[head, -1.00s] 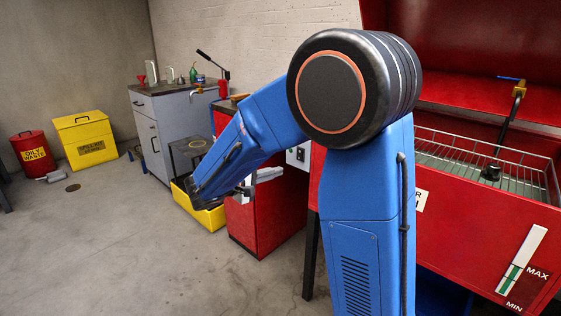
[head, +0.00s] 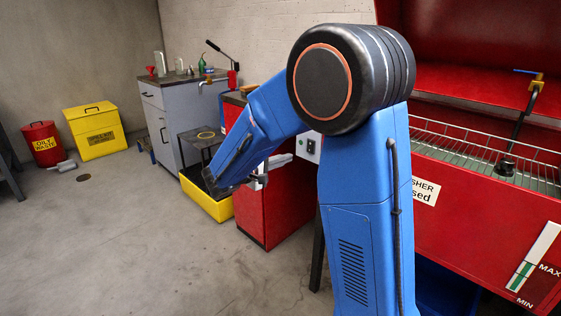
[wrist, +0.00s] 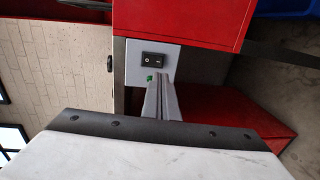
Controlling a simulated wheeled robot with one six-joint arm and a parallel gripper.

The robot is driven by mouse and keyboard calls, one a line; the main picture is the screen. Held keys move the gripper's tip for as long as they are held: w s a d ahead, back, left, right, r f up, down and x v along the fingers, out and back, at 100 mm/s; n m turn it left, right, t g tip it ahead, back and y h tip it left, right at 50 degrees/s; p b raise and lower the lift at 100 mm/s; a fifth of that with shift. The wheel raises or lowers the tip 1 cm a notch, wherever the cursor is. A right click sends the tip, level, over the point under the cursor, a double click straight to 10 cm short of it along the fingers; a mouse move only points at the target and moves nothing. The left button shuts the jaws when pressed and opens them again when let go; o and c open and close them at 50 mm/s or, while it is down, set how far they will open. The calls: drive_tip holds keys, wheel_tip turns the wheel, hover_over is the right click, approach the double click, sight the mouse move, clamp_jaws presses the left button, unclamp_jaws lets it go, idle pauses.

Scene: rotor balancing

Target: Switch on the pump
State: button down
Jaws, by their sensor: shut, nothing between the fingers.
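A black rocker switch (wrist: 156,60) sits on a light grey plate (wrist: 133,63), with a small green spot (wrist: 150,78) beside it. In the head view the plate (head: 309,146) shows just left of my upright arm link, with the dark switch (head: 311,146) on it. My gripper (wrist: 163,76) is shut and empty. In the wrist view its grey fingertips appear just below the switch, by the green spot. Whether they touch the plate cannot be told. In the head view my gripper (head: 287,159) is left of the plate. The switch's position cannot be read clearly.
The red parts washer (head: 470,205) with a wire basket (head: 540,176) stands at the right. A red cabinet (head: 262,205) stands below the gripper, with a yellow tray (head: 217,208) left of it. Open concrete floor lies at the front left.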

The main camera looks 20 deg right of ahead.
sight(309, 151)
drive_tip(key=x, duration=0.9)
drive_tip(key=shift+w+d, duration=0.15)
drive_tip(key=shift+d, duration=0.2)
drive_tip(key=shift+d+f, duration=0.1)
drive_tip(key=shift+d, duration=0.05)
